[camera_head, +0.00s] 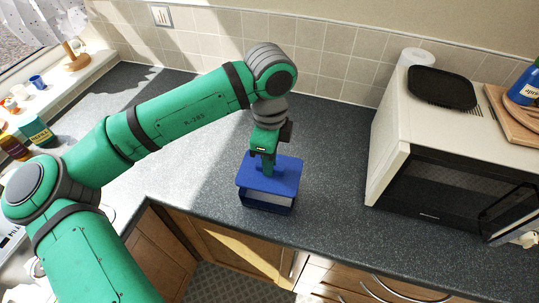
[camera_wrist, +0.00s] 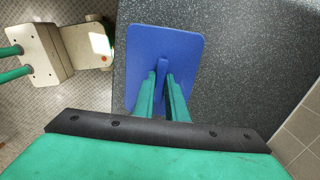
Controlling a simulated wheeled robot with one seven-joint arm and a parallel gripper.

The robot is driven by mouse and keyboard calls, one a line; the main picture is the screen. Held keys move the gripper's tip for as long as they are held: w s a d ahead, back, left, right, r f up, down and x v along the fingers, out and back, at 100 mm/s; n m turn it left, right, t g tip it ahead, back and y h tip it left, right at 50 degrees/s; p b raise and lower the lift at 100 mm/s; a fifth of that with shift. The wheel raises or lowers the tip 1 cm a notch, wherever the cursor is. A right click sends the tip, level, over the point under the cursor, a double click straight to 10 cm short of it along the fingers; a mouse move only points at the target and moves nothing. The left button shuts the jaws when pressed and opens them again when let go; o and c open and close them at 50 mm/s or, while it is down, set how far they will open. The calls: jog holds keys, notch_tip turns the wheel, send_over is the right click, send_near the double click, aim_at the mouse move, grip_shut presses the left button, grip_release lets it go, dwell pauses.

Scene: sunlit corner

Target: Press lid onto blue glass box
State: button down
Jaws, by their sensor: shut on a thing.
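The blue lid (camera_head: 283,169) is a flat slab with rounded corners, seen from above in the wrist view (camera_wrist: 185,45). It has a narrow raised grip in its middle. My gripper (camera_head: 268,168) is shut on that grip, with both green fingers pinching it in the wrist view (camera_wrist: 162,78). The lid hides the box in the wrist view.
The dark speckled countertop (camera_head: 335,140) is clear around the box. The counter's front edge is close in front of it. Bottles and cups line the windowsill at far left.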

jog(key=shift+f, duration=1.9)
jog(key=shift+f, duration=0.6)
dwell(1.5)
jog(key=c, duration=1.7)
grip_release()
jog(key=shift+o, duration=0.6)
jog(key=o, duration=0.4)
jog(key=shift+c, duration=0.2)
jog(key=shift+r, duration=0.1)
jog(key=shift+r, duration=3.4)
